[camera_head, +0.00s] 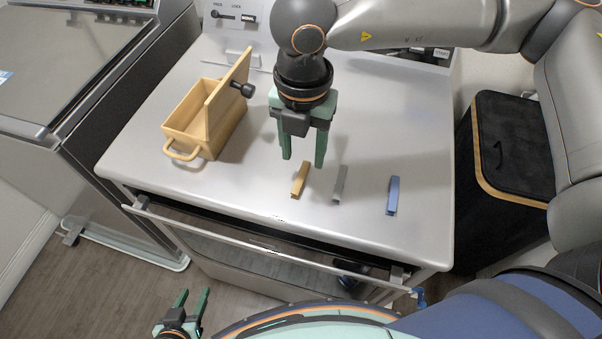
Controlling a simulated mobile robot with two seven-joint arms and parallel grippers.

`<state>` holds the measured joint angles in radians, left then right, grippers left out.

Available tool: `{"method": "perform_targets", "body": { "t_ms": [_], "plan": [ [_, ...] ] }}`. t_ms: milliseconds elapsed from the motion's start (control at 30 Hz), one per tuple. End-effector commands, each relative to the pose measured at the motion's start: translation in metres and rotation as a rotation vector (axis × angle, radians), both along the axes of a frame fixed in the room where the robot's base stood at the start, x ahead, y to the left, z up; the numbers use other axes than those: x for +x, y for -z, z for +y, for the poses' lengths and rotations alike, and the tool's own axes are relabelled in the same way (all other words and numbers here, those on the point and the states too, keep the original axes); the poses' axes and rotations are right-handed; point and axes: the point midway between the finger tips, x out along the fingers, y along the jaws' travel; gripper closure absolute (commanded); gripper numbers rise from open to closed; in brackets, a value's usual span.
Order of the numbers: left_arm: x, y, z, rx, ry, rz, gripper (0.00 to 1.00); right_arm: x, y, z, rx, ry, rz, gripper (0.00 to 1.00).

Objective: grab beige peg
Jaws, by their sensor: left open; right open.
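The beige peg (300,181) lies on the light grey washer top (250,215), the leftmost of three pegs near the front. My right gripper (303,160) points down just behind and above it, its green fingers spread and nothing between them. From this view I cannot tell the height of the fingertips above the top. My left gripper (193,297) is open and empty at the bottom left, low in front of the machine and far from the peg.
A grey peg (340,184) and a blue peg (393,195) lie to the right of the beige one. A wooden box (205,125) with a raised lid (228,95) and dark knob stands at the back left. A black hamper (515,145) stands at the right.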

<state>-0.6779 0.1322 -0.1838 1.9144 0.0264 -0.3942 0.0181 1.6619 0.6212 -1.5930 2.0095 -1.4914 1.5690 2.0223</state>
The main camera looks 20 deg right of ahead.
Motion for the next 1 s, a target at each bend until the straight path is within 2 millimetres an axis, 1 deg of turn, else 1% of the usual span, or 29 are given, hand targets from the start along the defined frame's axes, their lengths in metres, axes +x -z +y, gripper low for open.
{"method": "perform_targets", "body": {
  "t_ms": [167,300,433,533,733,767,1000],
  "plan": [
    [0.000,-0.004,0.000,0.000,0.000,0.001,0.53,-0.001,0.013,0.001,0.000,-0.001,0.003,0.47],
    [-0.001,-0.011,0.000,0.000,0.000,0.001,0.53,-0.001,0.033,0.003,-0.001,-0.003,0.004,0.47],
    [-0.001,-0.012,0.000,0.000,0.000,0.002,0.53,-0.001,0.051,0.003,0.001,-0.001,0.003,0.47],
    [-0.001,-0.012,0.000,0.000,0.000,0.002,0.53,-0.001,0.057,0.003,0.001,-0.001,0.000,0.47],
    [-0.001,-0.012,0.000,0.000,0.000,0.002,0.53,0.000,0.058,0.003,0.002,-0.001,0.000,0.47],
    [-0.001,-0.012,0.000,0.000,0.000,0.002,0.53,0.000,0.058,0.003,0.002,-0.001,0.000,0.50],
    [-0.001,-0.012,0.000,0.000,0.000,0.002,0.53,0.000,0.058,0.003,0.001,-0.002,0.000,0.77]
  ]
}}
